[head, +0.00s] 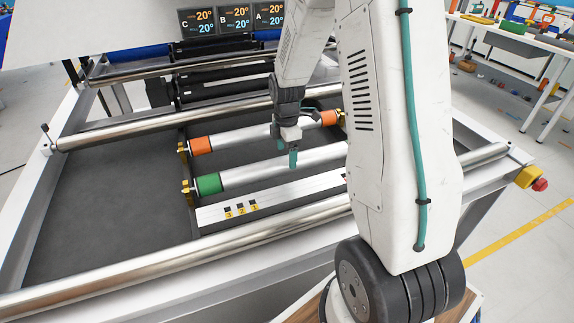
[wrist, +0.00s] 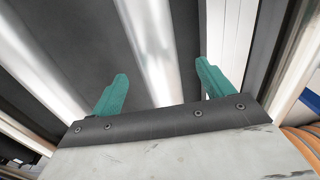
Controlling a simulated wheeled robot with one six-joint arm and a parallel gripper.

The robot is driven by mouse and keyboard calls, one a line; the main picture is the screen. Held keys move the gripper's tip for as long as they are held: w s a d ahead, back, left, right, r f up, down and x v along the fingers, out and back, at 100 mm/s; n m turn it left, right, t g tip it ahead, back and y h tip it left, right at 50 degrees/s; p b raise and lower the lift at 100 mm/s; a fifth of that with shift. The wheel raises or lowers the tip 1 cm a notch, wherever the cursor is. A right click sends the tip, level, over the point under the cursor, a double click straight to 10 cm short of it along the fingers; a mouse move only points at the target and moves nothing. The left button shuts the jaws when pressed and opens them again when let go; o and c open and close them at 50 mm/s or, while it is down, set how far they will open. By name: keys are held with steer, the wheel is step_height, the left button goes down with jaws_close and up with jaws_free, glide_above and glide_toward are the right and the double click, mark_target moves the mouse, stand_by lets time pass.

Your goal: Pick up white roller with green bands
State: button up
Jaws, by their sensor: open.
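The white roller with green bands (head: 250,174) lies across the dark bed in the head view. Its left green band (head: 208,184) shows, and its right end is hidden behind my arm. My gripper (head: 293,158) is open and points down over the roller. In the wrist view, my gripper (wrist: 161,88) has its teal fingers spread, one toward each side of a pale roller (wrist: 150,40) that appears to be the green-banded one; no bands show there. No contact shows, and I cannot tell the height left above the roller.
A roller with orange bands (head: 240,136) lies parallel just behind. A white strip numbered 3, 2, 1 (head: 275,198) runs in front. Long metal rollers (head: 200,250) cross the frame. A red stop button (head: 540,184) sits at the right. Open dark bed (head: 95,195) is at the left.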

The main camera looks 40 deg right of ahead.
mark_target(287, 157)
steer(key=f, duration=0.5)
steer(key=shift+w+d+f, duration=0.15)
steer(key=shift+d+f, duration=0.1)
steer(key=c, duration=1.6)
steer(key=shift+r, duration=5.1)
steer(key=shift+c, duration=0.2)
